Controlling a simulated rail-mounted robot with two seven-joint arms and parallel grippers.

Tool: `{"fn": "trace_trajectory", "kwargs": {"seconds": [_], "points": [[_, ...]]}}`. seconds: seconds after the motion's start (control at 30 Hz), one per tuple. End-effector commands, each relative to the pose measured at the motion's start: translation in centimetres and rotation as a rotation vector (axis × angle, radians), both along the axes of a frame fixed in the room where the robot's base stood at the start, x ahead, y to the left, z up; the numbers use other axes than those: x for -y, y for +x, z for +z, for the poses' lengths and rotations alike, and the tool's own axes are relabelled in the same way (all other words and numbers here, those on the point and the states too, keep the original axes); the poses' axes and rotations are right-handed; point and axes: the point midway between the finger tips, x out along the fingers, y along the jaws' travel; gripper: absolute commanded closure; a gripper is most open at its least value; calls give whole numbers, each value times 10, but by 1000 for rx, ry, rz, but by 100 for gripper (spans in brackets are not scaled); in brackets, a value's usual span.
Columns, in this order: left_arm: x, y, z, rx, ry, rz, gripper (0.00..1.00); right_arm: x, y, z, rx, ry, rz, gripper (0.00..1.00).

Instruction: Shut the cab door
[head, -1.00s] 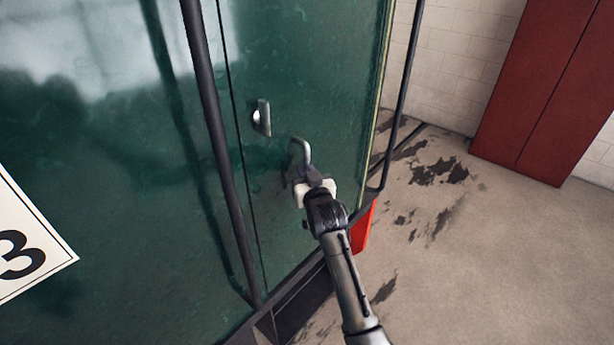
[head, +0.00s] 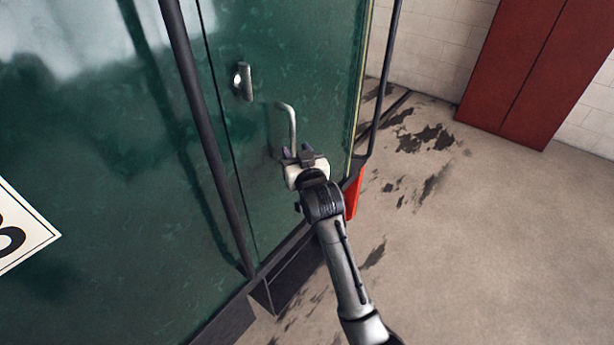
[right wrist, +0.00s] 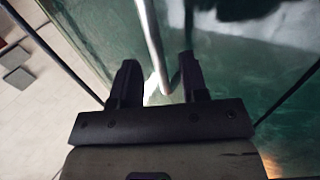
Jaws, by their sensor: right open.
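The green cab door (head: 290,60) fills the middle of the head view. It looks flush or nearly flush with the green side panel; I cannot tell if it is fully shut. A small metal latch plate (head: 243,82) is near its left edge. A bent metal handle (head: 291,122) stands out from the door. My right gripper (head: 299,155) is open at the lower end of this handle. In the right wrist view the handle (right wrist: 150,45) runs down between the two open fingers (right wrist: 160,85), apart from at least one of them. My left gripper is not in view.
A dark upright handrail (head: 205,130) stands left of the door, and another (head: 385,75) stands at its right edge. A dark step (head: 285,282) juts out below. A red cabinet (head: 530,70) stands by the white brick wall. The stained floor at right is clear.

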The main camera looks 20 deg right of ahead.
Motion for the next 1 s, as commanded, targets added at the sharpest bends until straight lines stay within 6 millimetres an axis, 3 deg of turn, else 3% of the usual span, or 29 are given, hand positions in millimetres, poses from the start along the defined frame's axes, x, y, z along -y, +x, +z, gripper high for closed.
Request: {"fn": "trace_trajectory", "kwargs": {"seconds": [0.2,0.5,1.0], "points": [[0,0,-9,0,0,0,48,3,-39,-2,1,2,1,59],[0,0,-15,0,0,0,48,5,-74,-1,-1,0,2,59],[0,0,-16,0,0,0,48,5,-84,0,-2,0,2,59]]}}
